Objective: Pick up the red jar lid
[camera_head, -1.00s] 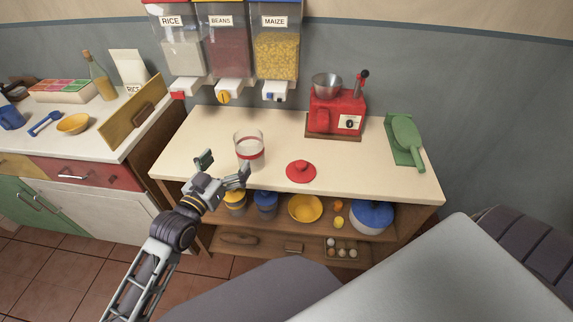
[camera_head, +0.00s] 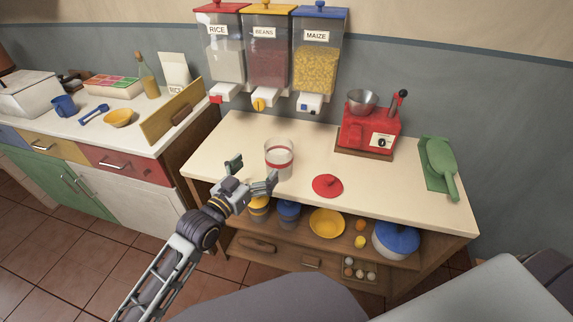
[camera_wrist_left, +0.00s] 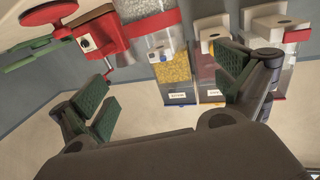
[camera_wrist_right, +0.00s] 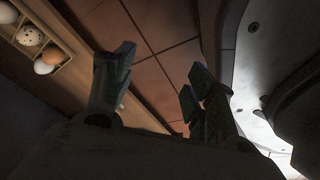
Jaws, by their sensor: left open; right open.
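The red jar lid (camera_head: 327,186), a flat disc with a raised knob, lies on the cream counter (camera_head: 400,197) near its front edge. In the left wrist view it shows at the top left (camera_wrist_left: 50,13). A clear glass jar with a red band (camera_head: 279,160) stands to its left. My left gripper (camera_head: 252,172) is open and empty at the counter's front edge, in front of the jar and left of the lid. Its spread green pads show in the left wrist view. My right gripper (camera_wrist_right: 158,75) is open and empty in the right wrist view, beside the lower shelf; it is not in the head view.
Grain dispensers (camera_head: 268,60) hang behind the jar. Bowls and eggs (camera_head: 360,270) sit on shelves below. The counter right of the lid is clear.

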